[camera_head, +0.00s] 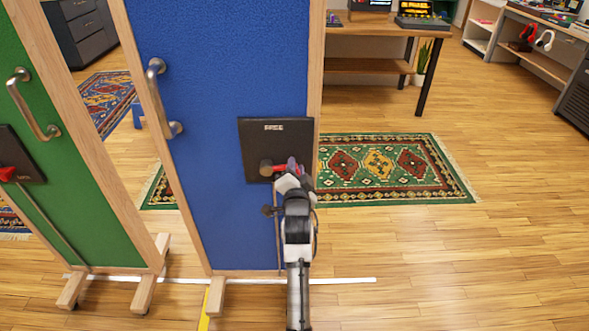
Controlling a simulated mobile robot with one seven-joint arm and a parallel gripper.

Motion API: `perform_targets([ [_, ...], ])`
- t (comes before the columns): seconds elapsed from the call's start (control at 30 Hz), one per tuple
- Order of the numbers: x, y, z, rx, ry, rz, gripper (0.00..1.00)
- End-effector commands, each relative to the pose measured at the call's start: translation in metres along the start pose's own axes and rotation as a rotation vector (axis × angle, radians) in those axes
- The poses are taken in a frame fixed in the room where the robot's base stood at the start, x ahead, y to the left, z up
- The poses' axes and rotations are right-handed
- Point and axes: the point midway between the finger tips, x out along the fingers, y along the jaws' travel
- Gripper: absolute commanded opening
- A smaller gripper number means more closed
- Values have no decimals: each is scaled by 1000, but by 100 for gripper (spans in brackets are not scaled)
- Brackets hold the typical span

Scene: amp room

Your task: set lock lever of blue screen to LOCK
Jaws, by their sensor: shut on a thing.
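The blue screen (215,80) is a tall blue panel in a wooden frame, standing in the middle of the view. A black lock plate (257,139) sits on its lower right, with the word FREE readable near the top. A red lock lever (280,169) shows low on the plate, pointing right from a round brownish knob. My gripper (291,171) is at the lever's right end and is shut on it. My gripper and arm hide part of the lever and the plate's lower right corner.
A green screen (62,170) with its own red lever (8,173) stands to the left. Metal handles are on both screens. Wooden feet (143,290) and a white floor line (345,280) lie below. A patterned rug (390,165) and open floor are to the right.

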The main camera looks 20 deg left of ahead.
Motion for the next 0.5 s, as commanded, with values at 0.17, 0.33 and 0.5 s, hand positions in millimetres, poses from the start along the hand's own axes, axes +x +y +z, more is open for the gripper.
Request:
perform_targets([
  [0.17,0,8,8,44,-10,10,0],
  [0.33,0,8,9,62,-11,10,0],
  [0.5,0,8,9,65,-13,10,0],
])
